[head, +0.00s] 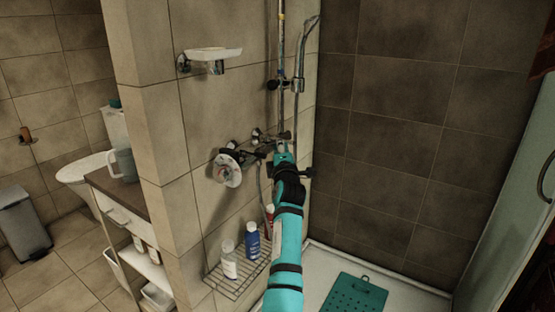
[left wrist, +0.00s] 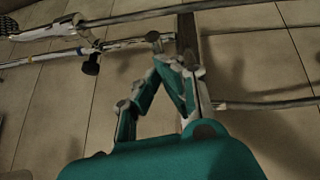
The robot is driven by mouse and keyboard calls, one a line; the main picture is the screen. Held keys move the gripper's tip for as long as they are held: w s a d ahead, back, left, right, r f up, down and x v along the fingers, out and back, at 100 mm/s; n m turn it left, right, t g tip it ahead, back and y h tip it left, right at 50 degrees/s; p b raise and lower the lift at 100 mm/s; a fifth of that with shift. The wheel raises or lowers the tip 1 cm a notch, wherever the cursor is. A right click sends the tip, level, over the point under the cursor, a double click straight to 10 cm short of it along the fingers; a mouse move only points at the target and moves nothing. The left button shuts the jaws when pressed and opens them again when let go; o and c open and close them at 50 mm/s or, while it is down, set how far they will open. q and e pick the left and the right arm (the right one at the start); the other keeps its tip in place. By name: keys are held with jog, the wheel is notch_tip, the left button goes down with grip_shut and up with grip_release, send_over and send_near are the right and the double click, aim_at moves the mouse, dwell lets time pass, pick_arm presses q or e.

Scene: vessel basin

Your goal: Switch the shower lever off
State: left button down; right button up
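The chrome shower mixer (head: 262,136) is on the tiled wall below the riser pipe. My left gripper (head: 284,148), teal, is at its right end and partly covers it. In the left wrist view, a grey bar-like fitting (left wrist: 188,40) runs close beside the teal fingers of the left gripper (left wrist: 168,66). The fingertips converge near this bar; I cannot tell whether they touch or grip anything. The lever itself is not clearly distinguishable there. My right gripper is not in view.
A wire rack (head: 238,278) with several bottles is below. A teal mat (head: 355,294) lies on the shower tray. A glass door (head: 510,190) is on the right.

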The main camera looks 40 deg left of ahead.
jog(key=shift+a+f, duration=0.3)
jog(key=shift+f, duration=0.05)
